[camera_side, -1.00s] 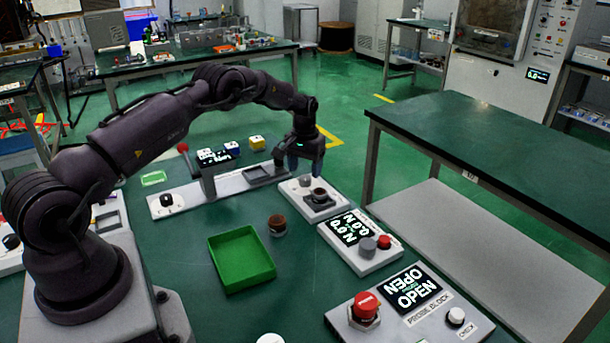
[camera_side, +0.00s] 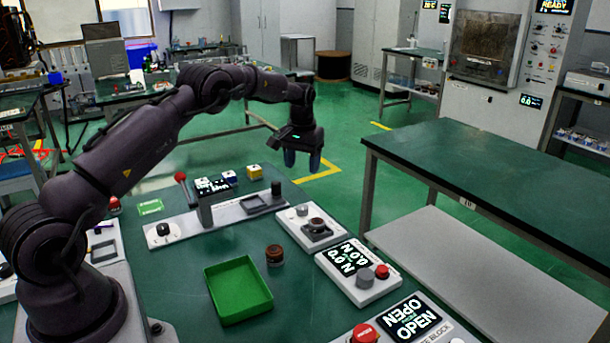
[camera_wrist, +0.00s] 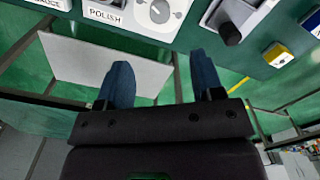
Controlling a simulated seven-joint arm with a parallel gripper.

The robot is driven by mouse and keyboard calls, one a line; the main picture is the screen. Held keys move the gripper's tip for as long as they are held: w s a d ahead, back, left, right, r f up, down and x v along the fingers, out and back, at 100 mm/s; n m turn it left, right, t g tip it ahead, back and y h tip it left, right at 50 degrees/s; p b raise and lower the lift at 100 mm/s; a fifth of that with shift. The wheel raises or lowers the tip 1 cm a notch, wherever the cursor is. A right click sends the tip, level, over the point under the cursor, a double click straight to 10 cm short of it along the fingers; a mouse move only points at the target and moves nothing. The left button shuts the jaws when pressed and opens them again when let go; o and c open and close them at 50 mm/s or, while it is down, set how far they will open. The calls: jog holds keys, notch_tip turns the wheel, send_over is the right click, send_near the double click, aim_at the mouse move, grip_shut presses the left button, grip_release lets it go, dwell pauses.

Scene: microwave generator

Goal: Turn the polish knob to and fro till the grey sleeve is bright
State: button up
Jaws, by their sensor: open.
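The polish knob (camera_wrist: 160,11) is a round pale knob beside the POLISH label at the top edge of the wrist view. In the side view a small grey knob (camera_side: 302,210) sits on a white panel. A greyish-brown ring (camera_side: 317,222), perhaps the sleeve, stands in a dark holder on that panel; its finish is too small to judge. My gripper (camera_side: 302,161) is open and empty, raised above and beyond the panel, touching nothing. Its two blue fingers are apart in the wrist view (camera_wrist: 160,65), with the knob beyond their tips.
A dark upright cylinder (camera_side: 276,188) stands by a shallow tray on the long white base. A display panel (camera_side: 357,278) adjoins the polish panel. Yellow block (camera_side: 254,171) lies behind.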

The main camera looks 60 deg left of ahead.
aim_at(302, 207)
notch_tip(302, 207, down, 13)
jog(key=n, duration=0.9)
dwell(0.4)
jog(key=c, duration=0.9)
